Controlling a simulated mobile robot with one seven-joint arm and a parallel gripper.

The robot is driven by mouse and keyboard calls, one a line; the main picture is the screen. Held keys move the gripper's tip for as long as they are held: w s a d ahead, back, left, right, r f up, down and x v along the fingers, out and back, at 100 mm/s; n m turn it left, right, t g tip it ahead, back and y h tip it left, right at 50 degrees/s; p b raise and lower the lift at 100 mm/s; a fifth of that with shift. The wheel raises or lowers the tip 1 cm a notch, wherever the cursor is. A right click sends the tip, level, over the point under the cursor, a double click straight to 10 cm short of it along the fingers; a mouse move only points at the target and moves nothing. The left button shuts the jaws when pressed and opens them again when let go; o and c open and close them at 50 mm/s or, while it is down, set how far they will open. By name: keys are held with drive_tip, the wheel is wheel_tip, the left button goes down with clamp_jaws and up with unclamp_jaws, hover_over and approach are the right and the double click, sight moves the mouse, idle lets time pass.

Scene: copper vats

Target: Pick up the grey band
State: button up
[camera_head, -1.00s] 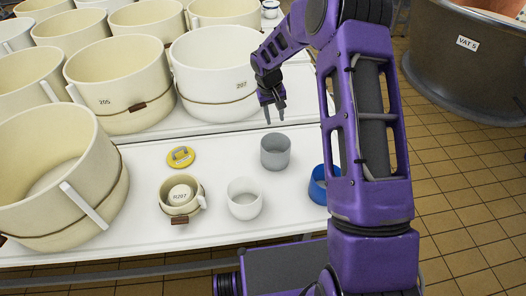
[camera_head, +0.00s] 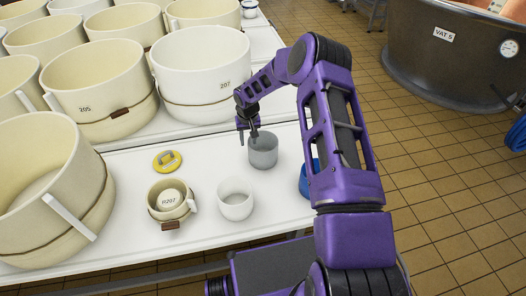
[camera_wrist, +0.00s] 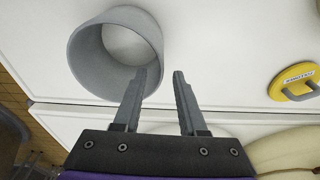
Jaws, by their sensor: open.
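The grey band (camera_head: 263,154) is a short, round grey ring standing upright on the white table. In the wrist view it is a large ring (camera_wrist: 88,58) at the upper left, open at the top, with a pale surface showing inside. My gripper (camera_head: 247,139) is at the band's far left rim, pointing down. The left finger overlaps the band's right wall and the right finger is outside the band. I cannot tell whether the left finger touches it.
A white cup (camera_head: 235,203), a cream mould marked M207 (camera_head: 158,212) and a yellow disc (camera_head: 167,161) stand near the band. A blue ring (camera_head: 304,180) is partly hidden behind my arm. Large cream tubs (camera_head: 97,85) and tub 207 (camera_head: 200,75) stand behind.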

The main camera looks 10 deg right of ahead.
drive_tip(key=f, duration=0.5)
drive_tip(key=shift+w+f+b, duration=0.15)
drive_tip(key=shift+w+b, duration=0.05)
drive_tip(key=shift+b, duration=0.1)
clamp_jaws()
idle(1.1)
